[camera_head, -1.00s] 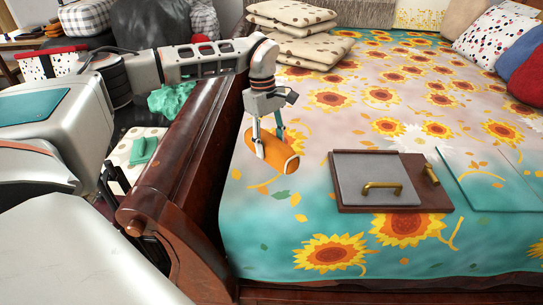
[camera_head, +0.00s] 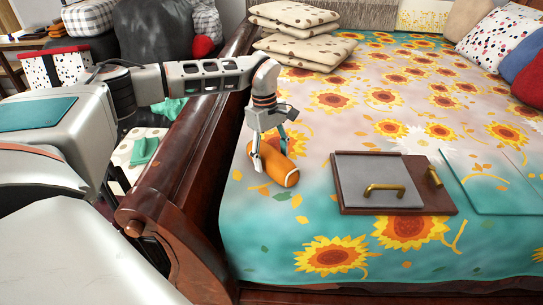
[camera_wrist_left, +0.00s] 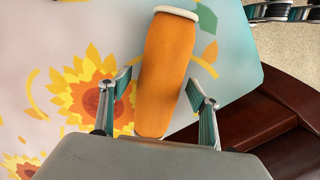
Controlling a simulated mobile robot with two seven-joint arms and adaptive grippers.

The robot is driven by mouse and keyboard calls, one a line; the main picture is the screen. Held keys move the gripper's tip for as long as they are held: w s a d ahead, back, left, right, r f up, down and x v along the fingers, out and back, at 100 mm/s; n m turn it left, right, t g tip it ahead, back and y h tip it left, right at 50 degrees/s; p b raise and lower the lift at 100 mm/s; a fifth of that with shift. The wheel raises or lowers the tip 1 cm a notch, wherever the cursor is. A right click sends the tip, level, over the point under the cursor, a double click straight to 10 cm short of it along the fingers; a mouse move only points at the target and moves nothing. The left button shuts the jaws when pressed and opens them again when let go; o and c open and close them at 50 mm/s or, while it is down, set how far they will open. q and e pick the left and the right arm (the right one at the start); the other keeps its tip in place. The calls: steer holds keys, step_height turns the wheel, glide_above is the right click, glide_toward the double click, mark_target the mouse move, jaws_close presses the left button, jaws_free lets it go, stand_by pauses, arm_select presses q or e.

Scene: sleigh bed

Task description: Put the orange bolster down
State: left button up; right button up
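The orange bolster (camera_head: 283,173), with white ends, lies on the sunflower bedspread (camera_head: 330,225) near the bed's dark wooden footboard. It also shows in the left wrist view (camera_wrist_left: 164,75), lengthwise between the fingers. My left gripper (camera_head: 270,159) is low over the bolster, with one finger on each side. My right gripper is in neither view.
A grey panel (camera_head: 367,178) with brass handles on a brown board lies right of the bolster. A pale teal panel (camera_head: 492,185) is farther right. Stacked cushions (camera_head: 305,47) lie behind. The wooden footboard (camera_head: 190,130) rises to the left. Bedspread in front is clear.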

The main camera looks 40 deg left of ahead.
mark_target(269, 151)
arm_select(q)
steer(key=shift+r, duration=0.15)
steer(key=r, duration=0.2)
steer(key=r+p, duration=0.1)
steer(key=r, duration=0.2)
steer(key=a+r, duration=0.1)
steer(key=r, duration=0.1)
steer(key=shift+w+r, duration=0.15)
steer(key=shift+w, duration=0.05)
steer(key=r, duration=0.2)
steer(key=r+p, duration=0.1)
steer(key=shift+a+r, duration=0.3)
steer(key=shift+r, duration=0.5)
